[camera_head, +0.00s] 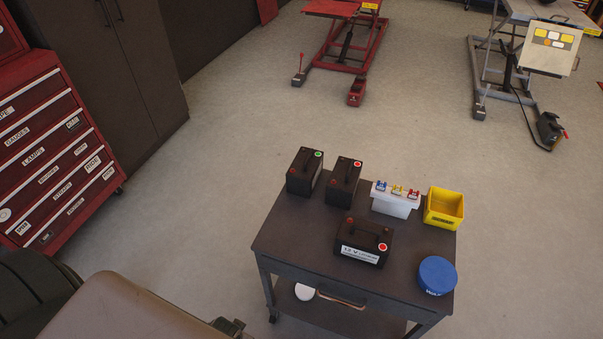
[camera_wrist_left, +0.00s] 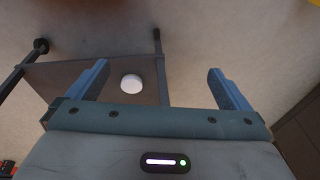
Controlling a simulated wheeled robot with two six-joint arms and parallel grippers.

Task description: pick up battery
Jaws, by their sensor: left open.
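Three black batteries stand on the dark cart top. One battery (camera_head: 304,174) at the back left has a green dot; a second battery (camera_head: 343,181) beside it has a red dot. A third battery (camera_head: 362,241) nearer the front has a red dot and a white label. My left gripper (camera_wrist_left: 158,68) is open in the left wrist view, its two blue fingers apart with nothing held between them. No battery shows in that view; the cart's lower shelf lies beyond the fingers. In the head view my left arm enters at the bottom left, short of the cart. My right gripper is not in view.
The cart (camera_head: 285,240) also carries a white container with coloured caps (camera_head: 396,201), a yellow bin (camera_head: 443,209) and a blue round tin (camera_head: 437,275). A white round object (camera_wrist_left: 131,84) sits on the lower shelf. A red tool cabinet (camera_head: 55,150) stands left; open floor surrounds the cart.

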